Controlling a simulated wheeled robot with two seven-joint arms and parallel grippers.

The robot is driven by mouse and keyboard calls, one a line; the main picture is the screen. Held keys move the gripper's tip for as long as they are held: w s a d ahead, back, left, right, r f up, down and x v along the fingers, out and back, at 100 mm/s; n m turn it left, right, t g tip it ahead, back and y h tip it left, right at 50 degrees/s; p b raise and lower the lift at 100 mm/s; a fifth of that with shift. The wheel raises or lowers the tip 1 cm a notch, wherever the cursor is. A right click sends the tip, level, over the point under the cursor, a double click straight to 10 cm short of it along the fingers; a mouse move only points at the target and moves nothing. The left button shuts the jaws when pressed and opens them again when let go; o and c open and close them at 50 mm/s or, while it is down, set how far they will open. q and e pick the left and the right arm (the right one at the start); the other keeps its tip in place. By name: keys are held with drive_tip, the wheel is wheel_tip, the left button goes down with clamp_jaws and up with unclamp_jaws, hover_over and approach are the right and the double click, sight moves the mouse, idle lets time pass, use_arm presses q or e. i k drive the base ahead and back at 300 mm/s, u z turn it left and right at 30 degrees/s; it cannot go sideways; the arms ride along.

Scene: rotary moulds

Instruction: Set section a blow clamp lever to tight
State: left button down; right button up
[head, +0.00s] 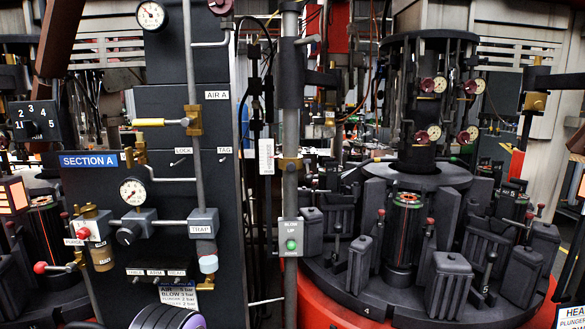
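The section A panel (150,190) is a dark upright board at the left, with a blue SECTION A label (90,160). No label reading blow clamp is legible, so I cannot tell which lever it is. On the panel are a lever with a yellow handle (150,122) lying level below the AIR A label, and a red knob (83,233) by the PURGE label. Another red-knobbed lever (40,267) sticks out left, low down. A round gauge (132,191) sits mid-panel.
A dark rotary mould table (440,290) with several mould blocks and red-knobbed levers fills the right. A vertical grey post (290,130) stands between, carrying a BLOW UP box (291,237) with a green button. A black selector box (36,121) is at far left.

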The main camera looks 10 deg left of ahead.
sight(308, 178)
drive_tip(key=z, duration=1.25)
drive_tip(key=i, duration=0.4)
drive_tip(key=u, duration=1.25)
